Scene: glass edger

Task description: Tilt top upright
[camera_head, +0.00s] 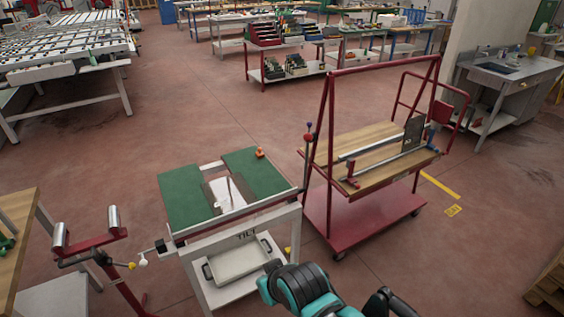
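The tilt table's top (187,202) lies flat, near level, on a white frame (283,226) marked "TILT". A small orange piece (260,153) sits on the right pad. At the table's left front corner, a bar carries a white ball knob (143,259) and a yellow one. A rod with a blue and a red knob (308,137) stands near the right corner. Teal and black links of my arm show at the bottom centre. Neither gripper can be made out.
A red cart (345,232) with a wooden deck stands close to the table's right. A red roller stand (92,243) is at its left front. A white tray (240,259) sits on the shelf below.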

